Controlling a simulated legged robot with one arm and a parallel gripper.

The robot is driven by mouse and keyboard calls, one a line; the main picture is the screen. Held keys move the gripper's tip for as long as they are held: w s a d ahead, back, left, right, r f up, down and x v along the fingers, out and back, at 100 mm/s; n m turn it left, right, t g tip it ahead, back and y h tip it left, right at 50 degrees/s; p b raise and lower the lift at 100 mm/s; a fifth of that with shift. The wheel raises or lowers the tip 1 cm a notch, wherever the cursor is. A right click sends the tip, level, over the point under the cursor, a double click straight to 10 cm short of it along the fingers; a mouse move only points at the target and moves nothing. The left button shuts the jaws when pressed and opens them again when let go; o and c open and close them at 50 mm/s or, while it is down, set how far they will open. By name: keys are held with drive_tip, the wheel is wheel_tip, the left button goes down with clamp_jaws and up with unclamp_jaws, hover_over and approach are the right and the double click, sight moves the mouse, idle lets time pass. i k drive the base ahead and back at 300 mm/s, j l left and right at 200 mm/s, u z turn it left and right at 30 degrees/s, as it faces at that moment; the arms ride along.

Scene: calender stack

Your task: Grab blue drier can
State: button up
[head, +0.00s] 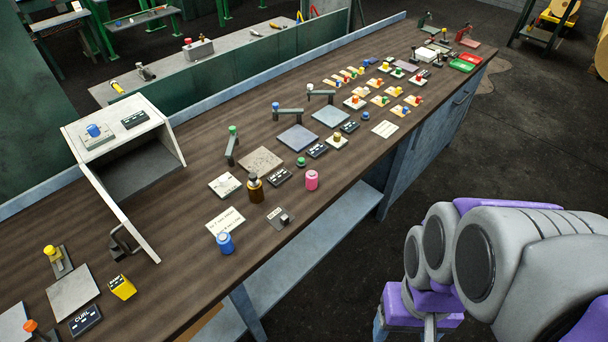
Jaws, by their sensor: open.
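A short blue can (225,243) stands upright on the wooden bench top, close to the front edge in the lower left of the head view. Grey and purple links of my own arm fill the lower right, off the bench and well to the right of the blue can. I see no gripper fingers in the view, and nothing touches the can.
A dark brown bottle (255,188), a pink can (312,180) and a small grey switch plate (281,217) stand to its right. A white sloped console (155,160) rises behind left. Several small parts crowd the far right.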

sight(224, 241)
drive_tip(key=u, duration=1.45)
drive_tip(key=j+z, duration=0.25)
drive_tip(key=j, duration=0.15)
drive_tip(key=k+j+z, duration=0.25)
drive_tip(key=j, duration=0.15)
drive_tip(key=j+z, duration=0.25)
drive_tip(key=j, duration=0.15)
drive_tip(key=k+j+z, duration=0.2)
drive_tip(key=j, duration=0.15)
drive_tip(key=i+j, duration=0.05)
